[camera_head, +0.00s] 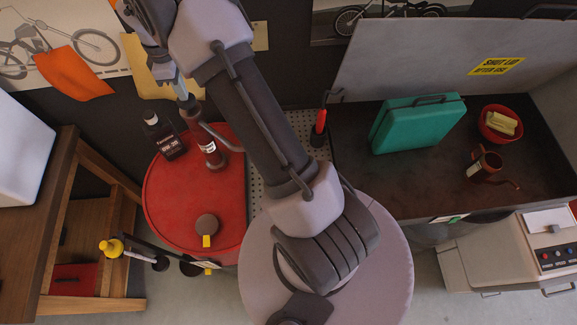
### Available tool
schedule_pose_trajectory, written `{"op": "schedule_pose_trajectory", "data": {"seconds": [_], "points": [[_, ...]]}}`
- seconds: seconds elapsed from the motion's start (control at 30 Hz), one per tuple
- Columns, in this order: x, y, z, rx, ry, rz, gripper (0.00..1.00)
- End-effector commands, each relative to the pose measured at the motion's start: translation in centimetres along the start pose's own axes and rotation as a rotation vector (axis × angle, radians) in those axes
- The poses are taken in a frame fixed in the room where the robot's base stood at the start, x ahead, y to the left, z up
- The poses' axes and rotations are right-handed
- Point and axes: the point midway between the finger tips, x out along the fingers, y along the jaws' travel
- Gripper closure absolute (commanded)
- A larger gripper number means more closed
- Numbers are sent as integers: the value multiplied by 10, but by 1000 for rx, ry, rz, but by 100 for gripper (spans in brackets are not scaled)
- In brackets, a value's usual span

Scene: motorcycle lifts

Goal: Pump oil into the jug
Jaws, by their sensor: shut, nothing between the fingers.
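A red drum (165,205) stands left of centre. On its top is an upright dark red-brown pump (208,152) with a pale label; a curved grey piece shows beside it, partly hidden by my arm. My gripper (181,90) is shut and empty, pointing down at the pump's top end. I cannot tell whether it touches the pump. A brown jug-like vessel (486,163) with a pale label and a curved spout stands on the dark bench at the right.
A black bottle (165,138) stands on the drum near the pump. A brown cap (207,225) with a yellow tag is on its front. The bench (400,193) also holds a teal case (415,125) and a red bowl (494,122). A wooden table (60,200) stands at left.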

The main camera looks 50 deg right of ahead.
Motion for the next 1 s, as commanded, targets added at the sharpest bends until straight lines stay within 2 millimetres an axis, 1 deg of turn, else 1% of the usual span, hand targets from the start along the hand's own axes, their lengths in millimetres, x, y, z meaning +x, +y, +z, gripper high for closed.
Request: {"op": "schedule_pose_trajectory", "data": {"seconds": [0.1, 0.4, 1.0], "points": [[5, -1, 1, 0, -2, -4, 100], [2, -1, 1, 0, -2, -4, 100], [-49, 0, 0, 0, -2, -2, 100]]}}
